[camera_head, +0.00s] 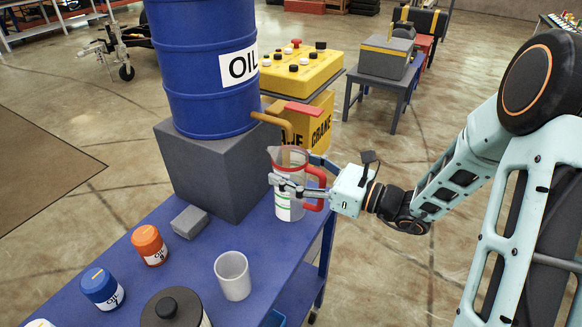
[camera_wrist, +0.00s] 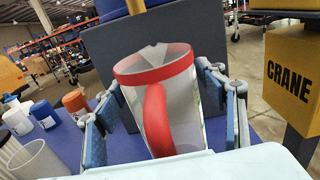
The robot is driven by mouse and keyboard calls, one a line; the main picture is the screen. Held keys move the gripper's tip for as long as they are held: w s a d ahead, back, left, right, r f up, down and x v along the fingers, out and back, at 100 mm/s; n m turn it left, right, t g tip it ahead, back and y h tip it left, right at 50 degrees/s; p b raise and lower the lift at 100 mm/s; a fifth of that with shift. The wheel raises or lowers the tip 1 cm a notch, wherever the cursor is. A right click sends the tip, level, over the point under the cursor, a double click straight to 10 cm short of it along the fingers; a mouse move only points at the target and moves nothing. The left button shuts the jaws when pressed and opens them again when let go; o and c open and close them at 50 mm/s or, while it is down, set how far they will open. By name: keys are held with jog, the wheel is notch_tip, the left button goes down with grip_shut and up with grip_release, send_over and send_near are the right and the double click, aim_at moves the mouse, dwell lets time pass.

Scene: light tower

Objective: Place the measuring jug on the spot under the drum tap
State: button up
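The measuring jug (camera_head: 289,205) is clear, with a red rim and red handle. It stands upright at the table's far end, beside the grey block, below the orange drum tap (camera_head: 272,121). I cannot tell whether its base touches the table. My gripper (camera_head: 292,174) has a finger on each side of the jug body and looks shut on it, with the handle towards my wrist. In the wrist view the jug (camera_wrist: 188,112) fills the space between the fingers. The spot under the tap is not visible; the jug covers that area.
The blue oil drum (camera_head: 205,70) stands on the grey block (camera_head: 225,170) left of the jug. On the blue table (camera_head: 195,255) are a small grey block (camera_head: 189,222), orange and blue oil cans (camera_head: 149,245), a white cup (camera_head: 233,276) and a dark-lidded canister (camera_head: 172,306). A yellow crane box (camera_head: 318,130) stands behind.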

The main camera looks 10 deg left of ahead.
jog(key=shift+o, duration=0.6)
jog(key=shift+r, duration=0.3)
jog(key=p+v, duration=0.1)
jog(key=v, duration=1.1)
jog(key=shift+f, duration=0.15)
